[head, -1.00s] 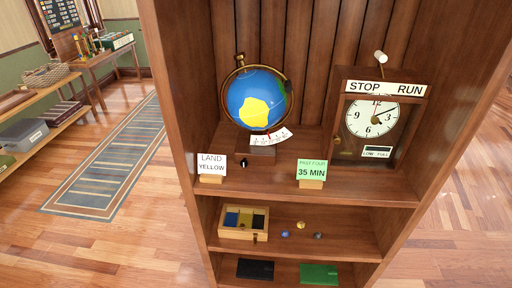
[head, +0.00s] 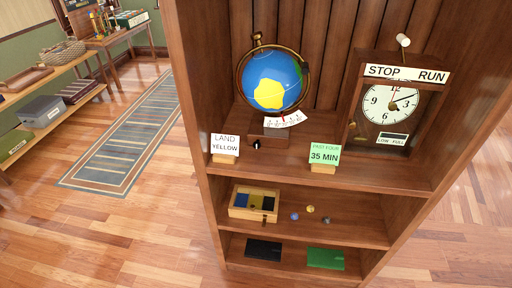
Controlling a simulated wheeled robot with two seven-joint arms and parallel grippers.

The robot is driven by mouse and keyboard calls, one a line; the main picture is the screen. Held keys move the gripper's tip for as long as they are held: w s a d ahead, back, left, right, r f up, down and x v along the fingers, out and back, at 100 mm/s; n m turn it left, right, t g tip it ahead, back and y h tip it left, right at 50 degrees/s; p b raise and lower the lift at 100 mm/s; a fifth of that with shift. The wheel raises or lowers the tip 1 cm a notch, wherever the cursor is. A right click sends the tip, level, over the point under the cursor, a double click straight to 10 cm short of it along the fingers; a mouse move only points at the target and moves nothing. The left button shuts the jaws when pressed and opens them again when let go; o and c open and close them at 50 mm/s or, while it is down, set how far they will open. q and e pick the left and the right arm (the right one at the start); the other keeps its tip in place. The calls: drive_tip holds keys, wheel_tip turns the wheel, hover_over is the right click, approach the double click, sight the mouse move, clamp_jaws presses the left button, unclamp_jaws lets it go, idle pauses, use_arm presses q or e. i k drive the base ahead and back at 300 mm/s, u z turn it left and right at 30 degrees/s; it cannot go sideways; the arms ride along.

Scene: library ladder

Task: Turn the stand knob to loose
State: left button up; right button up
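The stand knob (head: 256,144) is a small dark knob with a light mark, low on the front of the wooden globe stand (head: 270,131). The mark is too small to read as a setting. The globe (head: 271,80) is blue with a yellow patch facing me, held in a brass ring. A white curved scale (head: 284,119) with a red pointer mark sits below it. Neither of my grippers is in the head view.
A "LAND YELLOW" card (head: 225,146) stands left of the knob, close by. A green "35 MIN" card (head: 324,156) and a clock (head: 390,105) stand to the right. A divided box (head: 240,212) and small balls (head: 311,209) sit below.

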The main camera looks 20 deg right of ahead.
sight(257, 145)
drive_tip(key=u, duration=1.35)
drive_tip(key=i, duration=1.65)
drive_tip(key=z, duration=3.05)
